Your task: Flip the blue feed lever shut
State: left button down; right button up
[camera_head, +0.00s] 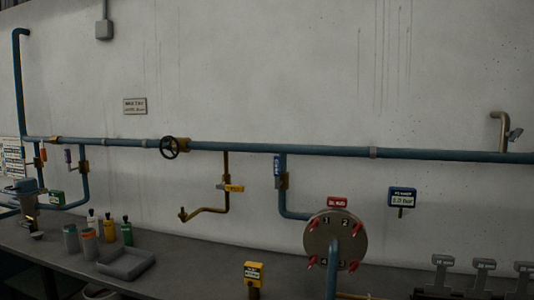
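A blue lever (277,168) with a pale label stands upright on a brass valve body (284,181). It lies along the short vertical pipe that drops from the long blue main pipe (330,153). Below, this branch bends right toward a round grey flange (334,240). A smaller purple-blue lever (68,157) stands upright on a branch at the far left. The labels on both levers are too small to read. Neither of my grippers shows in this view.
A yellow lever (234,188) sits on a brass branch, and a black handwheel (169,148) on the main pipe. Red handles ring the flange.

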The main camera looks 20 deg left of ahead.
aim_at(277, 159)
jog(key=i+j+u, duration=0.1)
jog(key=i+u, duration=0.15)
jog(key=i, duration=0.4)
jog(key=i+u, duration=0.25)
jog(key=i, duration=0.4)
jog(key=i+l+u, duration=0.25)
jog(key=i, duration=0.4)
